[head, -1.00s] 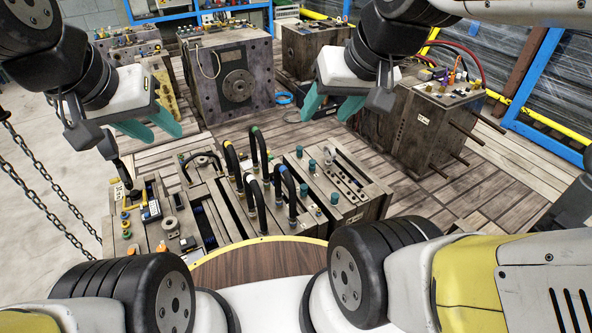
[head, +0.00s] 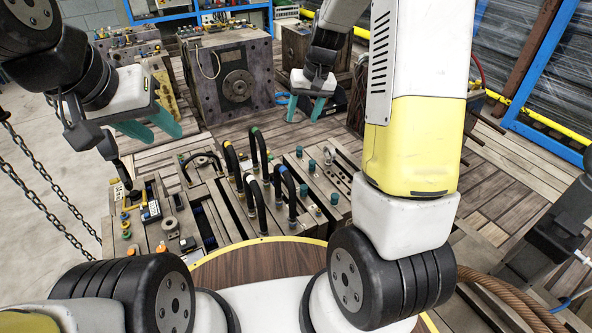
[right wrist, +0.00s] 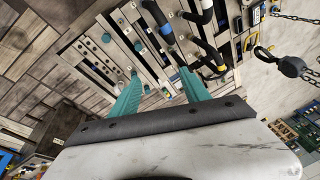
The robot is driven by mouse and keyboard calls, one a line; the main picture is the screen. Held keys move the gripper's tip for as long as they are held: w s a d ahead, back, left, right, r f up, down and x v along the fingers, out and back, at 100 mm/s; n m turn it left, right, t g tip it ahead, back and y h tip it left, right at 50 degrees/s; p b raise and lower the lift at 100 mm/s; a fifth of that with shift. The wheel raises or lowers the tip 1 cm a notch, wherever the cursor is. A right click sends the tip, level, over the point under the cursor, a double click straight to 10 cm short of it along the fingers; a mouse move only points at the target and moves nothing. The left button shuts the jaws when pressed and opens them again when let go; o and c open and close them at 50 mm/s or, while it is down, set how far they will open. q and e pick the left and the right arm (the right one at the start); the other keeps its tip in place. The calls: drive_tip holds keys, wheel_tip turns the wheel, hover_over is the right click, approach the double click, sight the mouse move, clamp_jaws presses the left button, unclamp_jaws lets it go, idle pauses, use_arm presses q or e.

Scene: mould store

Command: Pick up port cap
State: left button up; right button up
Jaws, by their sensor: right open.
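I cannot tell which one is meant. A teal cap (right wrist: 106,38) also shows in the right wrist view, left of the fingers. My right gripper (head: 305,108) is open and empty, beyond the caps in the head view, its teal fingers pointing down. In the right wrist view its fingers (right wrist: 159,72) are apart over the mould block. My left gripper (head: 166,137) is open and empty at the left.
Black hoses (head: 253,195) arch up from the mould block beside the caps. A large grey mould (head: 232,85) stands behind, with a blue ring (head: 282,98) on the planks to its right. Chains (head: 45,190) hang at the left. A brown rope (head: 505,295) lies at the lower right.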

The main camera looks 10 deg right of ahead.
drive_tip(key=g+h, duration=0.1)
drive_tip(key=g, duration=0.1)
hover_over(304, 187)
wheel_tip(304, 187, down, 18)
drive_tip(key=shift+n+h, duration=0.4)
drive_tip(key=shift+h, duration=0.1)
wheel_tip(304, 187, down, 19)
drive_tip(key=shift+s+f, duration=0.1)
drive_tip(key=shift+c, duration=0.2)
clamp_jaws()
